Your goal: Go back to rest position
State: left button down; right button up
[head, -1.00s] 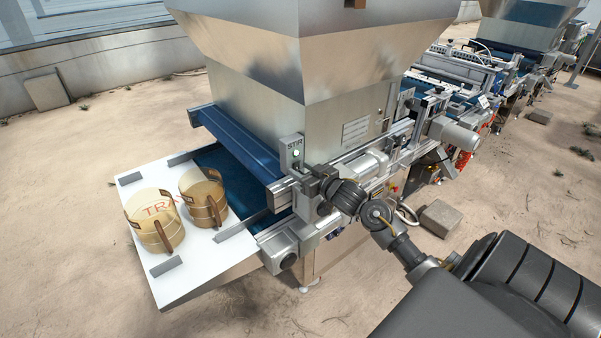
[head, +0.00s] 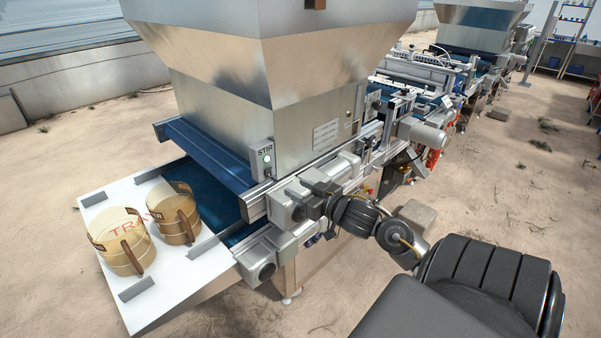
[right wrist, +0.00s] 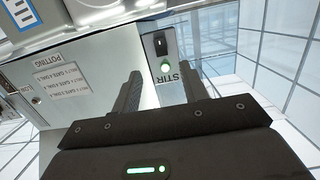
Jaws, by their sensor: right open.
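My right gripper (head: 306,203) is in front of the seeder's side, to the right of and below the grey STIR switch box (head: 261,158). In the right wrist view its two dark fingers (right wrist: 160,88) stand apart with nothing between them. The STIR box (right wrist: 160,45) lies beyond the fingertips, apart from them, with its round button lit green. My left gripper is not in view.
The seeder's metal hopper (head: 265,60) rises above the blue belt (head: 212,186). A white tray plate (head: 180,285) at the left carries two tan round containers (head: 120,245). A block (head: 416,214) lies on the sandy floor. The right foreground floor is clear apart from my arm.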

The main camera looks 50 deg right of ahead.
dwell(0.5)
jog(key=s+a+f, duration=0.1)
jog(key=f, duration=0.1)
jog(key=a+f+g, duration=0.1)
jog(key=f, duration=0.1)
jog(key=s+f+g+h, duration=0.1)
jog(key=f, duration=0.1)
jog(key=shift+s+a+f, duration=0.1)
jog(key=shift+s+a, duration=0.25)
jog(key=shift+a, duration=0.05)
jog(key=s+a+f+n+g+y, duration=0.1)
jog(key=s+a+f+g, duration=0.5)
jog(key=s+a+f, duration=0.35)
jog(key=s+a+f+n+g, duration=0.1)
jog(key=s+a+f+g, duration=0.5)
jog(key=s+a, duration=0.5)
notch_tip(320, 180, down, 27)
jog(key=s+d+b, duration=0.1)
jog(key=s+b, duration=0.1)
jog(key=b, duration=0.1)
jog(key=s+d+f+g+b, duration=0.1)
jog(key=s+d+f+b, duration=0.1)
jog(key=s+f, duration=1.5)
notch_tip(320, 180, down, 3)
jog(key=shift+d+r+n, duration=0.1)
jog(key=shift+d+n, duration=0.2)
jog(key=shift+d, duration=0.4)
